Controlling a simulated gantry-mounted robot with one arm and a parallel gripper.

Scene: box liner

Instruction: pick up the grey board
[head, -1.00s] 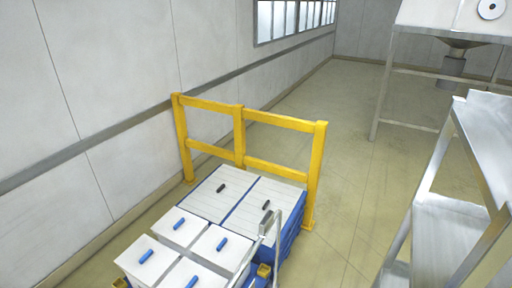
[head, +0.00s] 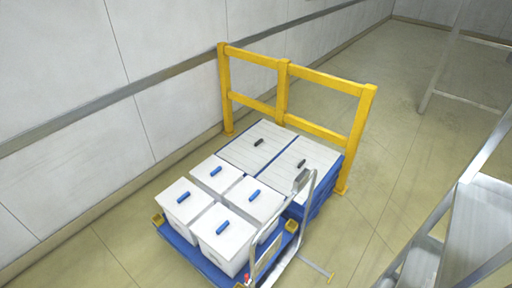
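No board that is plainly grey stands out in the head view. The nearest match is a pair of flat, pale, slatted panels, a left panel (head: 250,153) and a right panel (head: 305,170). They lie side by side on top of blue crates (head: 324,202), each with a small dark handle on it. I cannot tell whether either is the grey board. My gripper is not in view.
A blue trolley (head: 205,262) with a metal push handle (head: 285,262) carries several white boxes (head: 221,238) with blue handles. A yellow barrier (head: 284,88) stands behind the crates. A metal frame (head: 478,225) is at the right. Floor between is clear.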

